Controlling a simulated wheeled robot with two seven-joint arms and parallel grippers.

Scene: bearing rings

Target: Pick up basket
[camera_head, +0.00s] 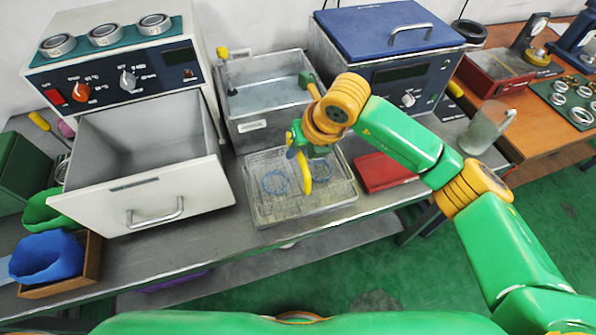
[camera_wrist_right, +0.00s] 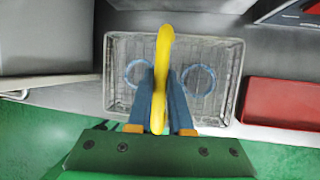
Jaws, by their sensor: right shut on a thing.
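The basket (camera_head: 262,212) is a shallow grey mesh tray on the steel bench, in front of the open metal tank. Two bluish rings lie in it, one on each side in the right wrist view, where its far rim shows (camera_wrist_right: 130,37). My right gripper (camera_head: 303,155) is over the basket, shut on a yellow curved piece (camera_head: 305,175) that points down towards its middle. In the right wrist view the yellow piece (camera_wrist_right: 164,60) stands between the blue fingers (camera_wrist_right: 160,112). I cannot tell whether it touches or belongs to the basket. My left gripper is out of view.
The metal tank (camera_head: 265,128) stands behind the basket. An open drawer (camera_head: 160,190) juts out to its left. A red flat box (camera_head: 385,172) lies close on the right, with a glass jug (camera_head: 483,130) beyond. A blue-lidded machine (camera_head: 385,30) stands behind.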

